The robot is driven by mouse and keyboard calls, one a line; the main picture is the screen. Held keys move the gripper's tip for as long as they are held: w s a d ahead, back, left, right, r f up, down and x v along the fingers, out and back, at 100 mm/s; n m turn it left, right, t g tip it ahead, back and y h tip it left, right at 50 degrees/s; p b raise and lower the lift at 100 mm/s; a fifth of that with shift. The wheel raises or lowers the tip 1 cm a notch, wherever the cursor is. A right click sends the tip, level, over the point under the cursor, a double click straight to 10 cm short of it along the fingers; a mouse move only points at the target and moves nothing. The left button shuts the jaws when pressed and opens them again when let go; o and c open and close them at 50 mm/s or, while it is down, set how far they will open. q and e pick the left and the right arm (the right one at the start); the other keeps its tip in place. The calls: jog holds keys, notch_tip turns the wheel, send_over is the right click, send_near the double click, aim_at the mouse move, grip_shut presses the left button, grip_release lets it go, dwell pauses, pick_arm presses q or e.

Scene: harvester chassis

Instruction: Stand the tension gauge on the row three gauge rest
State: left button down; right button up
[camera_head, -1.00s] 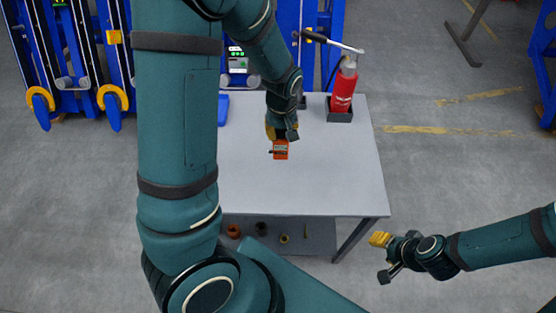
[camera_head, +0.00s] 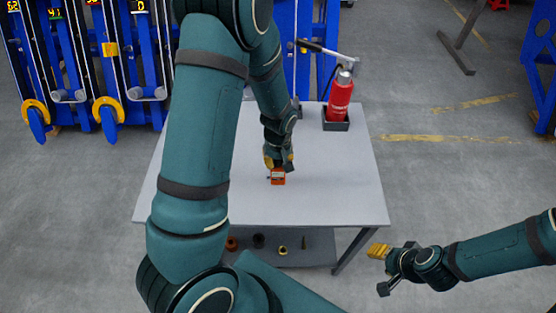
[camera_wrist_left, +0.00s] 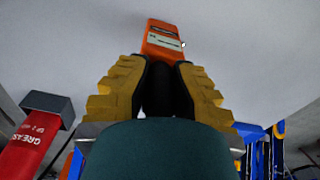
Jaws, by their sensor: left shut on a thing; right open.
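The tension gauge is a small orange box with a pale face (camera_head: 278,177), over the middle of the grey table in the head view. It also shows at the top of the left wrist view (camera_wrist_left: 165,38). My left gripper (camera_head: 279,162) is shut on the gauge. The yellow fingers (camera_wrist_left: 160,65) are close together at its near end. Whether the gauge touches the table is unclear. My right gripper (camera_head: 379,270) is open and empty, off the table's front right corner. I cannot make out the row three gauge rest; my left arm hides part of the scene.
A red grease bottle (camera_head: 340,97) stands in a dark holder at the table's back right. Blue racks with yellow-ringed wheels (camera_head: 108,110) stand behind and left. Several small parts (camera_head: 258,241) lie on the lower shelf.

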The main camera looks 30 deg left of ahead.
pick_arm(q)
jog(key=c, duration=1)
grip_release()
jog(key=shift+f, duration=0.15)
jog(key=shift+w+r, duration=0.1)
jog(key=shift+r, duration=0.45)
jog(key=r, duration=0.3)
jog(key=r+p, duration=0.1)
jog(key=r, duration=0.3)
jog(key=r+p, duration=0.1)
jog(key=r, duration=0.3)
jog(key=shift+s+d, duration=0.2)
jog(key=shift+s, duration=0.1)
jog(key=s+d+f+m+t+h, duration=0.1)
jog(key=s+d+f+m+h, duration=0.1)
jog(key=d+f, duration=0.6)
jog(key=s+d+f+m+h, duration=0.2)
jog(key=s+d+f+m, duration=0.2)
jog(key=s+d+f, duration=0.2)
notch_tip(320, 180, down, 2)
jog(key=d, duration=0.2)
jog(key=shift+d+t, duration=0.35)
jog(key=shift+t, duration=0.05)
jog(key=shift+f, duration=0.15)
